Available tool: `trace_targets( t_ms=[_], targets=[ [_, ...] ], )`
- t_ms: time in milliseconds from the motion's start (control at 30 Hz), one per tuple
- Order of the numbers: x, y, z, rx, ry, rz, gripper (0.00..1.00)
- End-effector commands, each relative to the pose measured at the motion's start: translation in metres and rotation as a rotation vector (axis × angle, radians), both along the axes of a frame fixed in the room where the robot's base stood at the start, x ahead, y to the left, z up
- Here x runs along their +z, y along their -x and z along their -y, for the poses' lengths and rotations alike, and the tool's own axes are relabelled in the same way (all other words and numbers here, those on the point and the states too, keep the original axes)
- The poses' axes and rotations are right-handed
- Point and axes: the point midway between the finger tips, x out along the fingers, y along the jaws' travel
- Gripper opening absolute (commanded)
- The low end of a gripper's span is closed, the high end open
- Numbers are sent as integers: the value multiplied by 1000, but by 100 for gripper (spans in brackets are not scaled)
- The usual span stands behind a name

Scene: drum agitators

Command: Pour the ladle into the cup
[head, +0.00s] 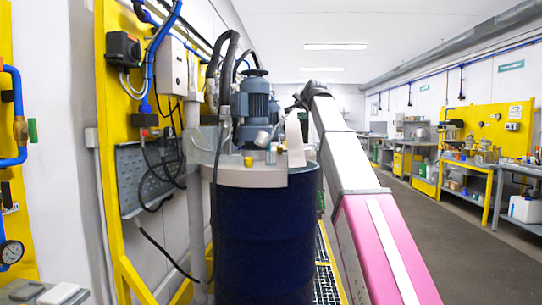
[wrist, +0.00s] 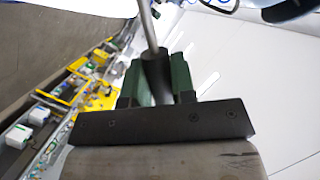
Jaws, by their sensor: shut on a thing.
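My gripper (wrist: 157,82) is shut on the dark grip of the ladle (wrist: 148,28), its green fingers on either side. The ladle's thin grey rod runs up out of the wrist view, and its bowl is not seen there. In the head view my gripper (head: 298,103) is above the drum lid, and the ladle's small grey bowl (head: 262,138) hangs down to its left. A small clear cup (head: 271,155) stands upright on the lid, just below and right of the bowl. The bowl appears apart from it. I cannot tell what the bowl holds.
The dark blue drum (head: 262,235) has a pale lid (head: 240,178). A small yellow piece (head: 248,161) sits left of the cup. A blue-grey motor (head: 255,105) stands behind. A beige upright piece (head: 295,140) is right of the cup. Hoses hang at left.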

Motion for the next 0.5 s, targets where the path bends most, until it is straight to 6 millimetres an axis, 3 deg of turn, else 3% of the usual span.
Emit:
trace_targets(
  t_ms=[500],
  targets=[
    [-4,-4,4,0,-27,-22,0]
  ],
)
